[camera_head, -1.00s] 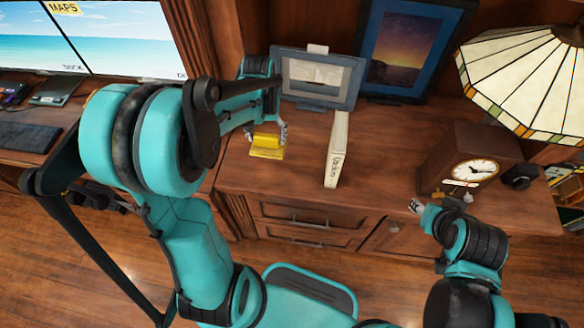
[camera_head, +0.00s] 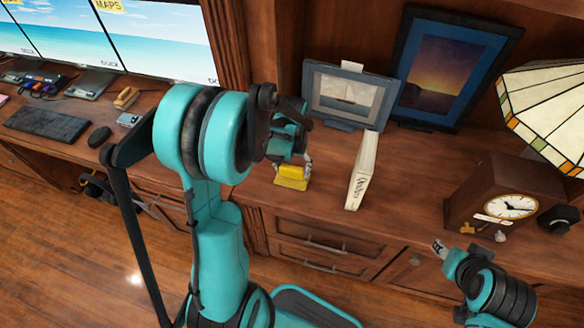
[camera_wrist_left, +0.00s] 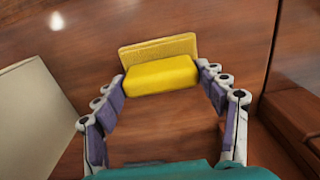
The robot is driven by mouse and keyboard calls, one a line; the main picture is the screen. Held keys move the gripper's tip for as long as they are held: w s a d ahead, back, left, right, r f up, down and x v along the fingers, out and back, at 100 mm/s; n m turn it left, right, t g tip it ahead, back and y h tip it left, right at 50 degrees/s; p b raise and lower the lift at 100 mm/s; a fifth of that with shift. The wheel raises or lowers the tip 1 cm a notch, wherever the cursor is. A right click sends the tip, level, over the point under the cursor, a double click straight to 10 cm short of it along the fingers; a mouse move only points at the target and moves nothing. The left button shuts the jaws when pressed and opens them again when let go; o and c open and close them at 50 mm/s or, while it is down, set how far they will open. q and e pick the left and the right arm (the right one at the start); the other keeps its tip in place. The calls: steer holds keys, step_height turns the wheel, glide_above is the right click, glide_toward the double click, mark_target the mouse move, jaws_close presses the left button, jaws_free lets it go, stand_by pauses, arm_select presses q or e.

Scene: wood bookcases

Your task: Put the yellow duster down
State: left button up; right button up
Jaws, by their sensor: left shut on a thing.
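The yellow duster (camera_head: 292,174) has a bright yellow upper block and a duller yellow pad, and is at the left part of the brown wooden cabinet top. My left gripper (camera_head: 296,161) is shut on it. In the left wrist view the duster (camera_wrist_left: 161,75) sits between the tips of my left gripper's two fingers (camera_wrist_left: 163,82). I cannot tell whether its pad touches the wood. My right gripper (camera_head: 439,247) is apart from it, in front of the cabinet at the right, and its jaws are too small to read.
A white upright book (camera_head: 361,172) stands right of the duster. Behind are a framed boat picture (camera_head: 347,97) and a blue-framed picture (camera_head: 446,70). A clock (camera_head: 508,205) and a stained-glass lamp (camera_head: 548,105) are at the right. Bare wood (camera_head: 330,150) lies between duster and book.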

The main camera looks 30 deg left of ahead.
mark_target(292, 167)
arm_select(q)
steer(key=shift+f, duration=0.2)
steer(key=o, duration=1.3)
step_height(292, 167, up, 12)
steer(key=p, duration=0.5)
steer(key=s+d+r+m+t, duration=0.2)
steer(key=s+d+r+t, duration=0.5)
steer(key=s+d, duration=0.3)
steer(key=shift+s+d+r+m, duration=0.3)
steer(key=shift+s, duration=0.2)
